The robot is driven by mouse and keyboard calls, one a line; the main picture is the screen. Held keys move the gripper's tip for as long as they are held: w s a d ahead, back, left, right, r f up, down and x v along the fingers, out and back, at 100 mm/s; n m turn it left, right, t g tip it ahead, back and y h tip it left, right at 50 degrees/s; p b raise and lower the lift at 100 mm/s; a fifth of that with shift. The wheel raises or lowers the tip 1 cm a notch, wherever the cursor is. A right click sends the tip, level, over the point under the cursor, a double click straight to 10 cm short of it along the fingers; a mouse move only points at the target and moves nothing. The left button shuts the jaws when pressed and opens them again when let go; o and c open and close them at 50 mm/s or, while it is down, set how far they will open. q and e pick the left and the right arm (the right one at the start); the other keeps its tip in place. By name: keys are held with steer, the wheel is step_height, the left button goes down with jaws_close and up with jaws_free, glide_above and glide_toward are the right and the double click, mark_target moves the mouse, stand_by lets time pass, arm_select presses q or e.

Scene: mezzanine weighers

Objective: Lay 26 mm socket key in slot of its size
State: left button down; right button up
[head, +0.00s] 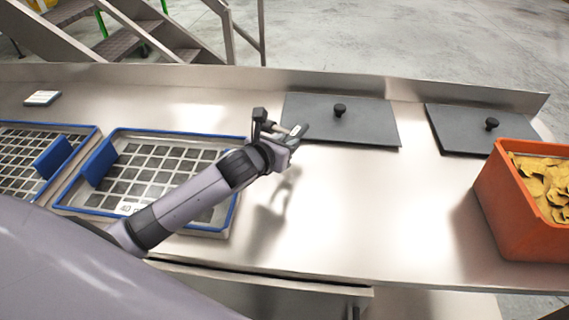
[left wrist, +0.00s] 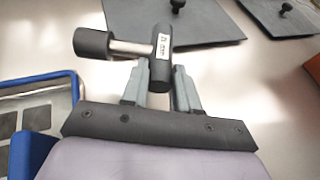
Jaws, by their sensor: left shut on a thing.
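My left gripper (head: 284,143) is shut on the socket key (head: 276,128) and holds it above the steel counter. In the left wrist view the fingers (left wrist: 160,92) close on its thick black handle (left wrist: 160,62), which carries a white label ending in "mm"; I cannot read the number surely. A short steel shaft (left wrist: 130,47) runs left from the handle to a black cylindrical end (left wrist: 91,43). A blue-rimmed tray with a grid of square cells (head: 236,190) lies left of the gripper, partly behind my arm. No slot marked 26 mm can be made out. My right gripper is out of view.
A second blue-rimmed tray (head: 92,127) lies further left. Two dark plates with knobs (head: 365,125) (head: 455,135) lie at the back. An orange bin (head: 520,220) of yellow pieces stands right. The counter (head: 370,215) between is clear. A small pale block (head: 42,97) lies back left.

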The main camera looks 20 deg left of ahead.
arm_select(q)
steer(key=shift+f+b, duration=0.4)
steer(key=shift+f, duration=2.75)
steer(key=shift+f, duration=0.15)
steer(key=c, duration=0.8)
jaws_free()
steer(key=shift+c, duration=0.2)
